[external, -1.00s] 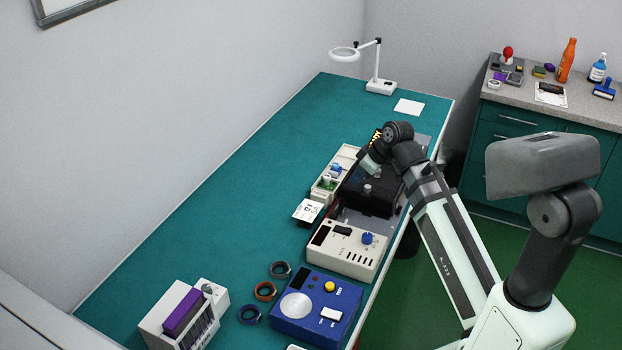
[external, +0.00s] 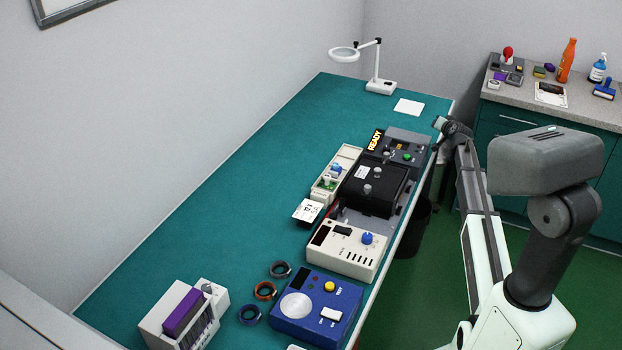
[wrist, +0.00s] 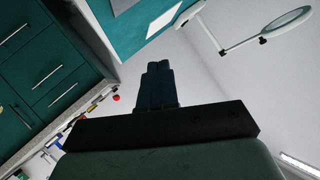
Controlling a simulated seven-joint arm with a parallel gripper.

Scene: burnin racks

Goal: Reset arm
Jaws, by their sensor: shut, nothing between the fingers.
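My gripper (wrist: 158,68) is shut and empty in the wrist view, its dark fingers together against the pale wall. In the external view my arm's end is beyond the right edge of the teal bench (external: 215,165), near its far right corner; the fingers are too small there to read. My gripper is apart from all of these.
A beige instrument (external: 345,252), a blue box (external: 315,305) and a white rack with a purple block (external: 183,312) stand along the bench. A magnifier lamp (external: 378,85) stands at the back. A counter (external: 545,100) with bottles is at the right. The bench's left side is clear.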

